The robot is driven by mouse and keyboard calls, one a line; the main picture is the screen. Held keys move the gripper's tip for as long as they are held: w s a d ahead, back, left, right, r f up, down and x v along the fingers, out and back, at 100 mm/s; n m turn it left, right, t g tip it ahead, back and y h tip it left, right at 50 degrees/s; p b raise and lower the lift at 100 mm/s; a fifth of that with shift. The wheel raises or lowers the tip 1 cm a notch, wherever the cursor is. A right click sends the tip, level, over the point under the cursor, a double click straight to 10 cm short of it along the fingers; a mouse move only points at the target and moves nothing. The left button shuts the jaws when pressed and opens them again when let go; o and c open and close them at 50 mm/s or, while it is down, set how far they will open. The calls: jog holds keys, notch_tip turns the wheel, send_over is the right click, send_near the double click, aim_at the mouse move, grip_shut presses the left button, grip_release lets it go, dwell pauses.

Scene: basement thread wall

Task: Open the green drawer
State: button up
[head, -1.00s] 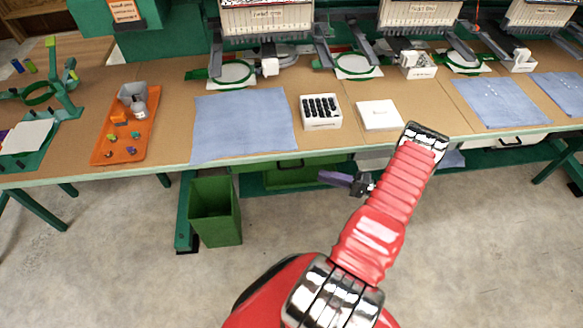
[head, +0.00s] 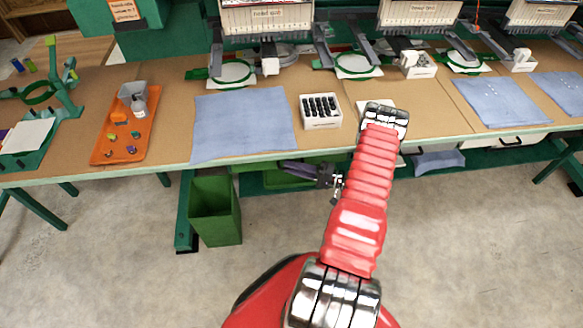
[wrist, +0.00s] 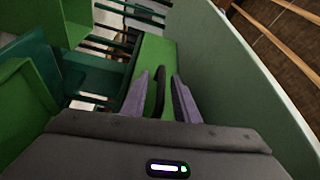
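The green drawer (head: 285,180) sits under the table edge in the head view, partly hidden by my gripper (head: 290,167). It looks shut. In the wrist view its green front (wrist: 150,58) carries a dark bar handle (wrist: 160,88). The two purple fingers of my gripper (wrist: 160,75) are apart, one on each side of the handle. Gaps show between the handle and the fingers, so the gripper is open around or just before it; the exact depth is hard to tell.
The table edge (head: 240,156) runs just above my gripper. A green bin (head: 215,211) stands on the floor to the left. A white drawer (head: 512,142) is under the table at right. The floor in front is clear.

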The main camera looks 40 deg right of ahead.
jog(key=shift+w+a, duration=0.15)
jog(key=shift+w, duration=0.05)
jog(key=shift+c, duration=0.5)
grip_shut()
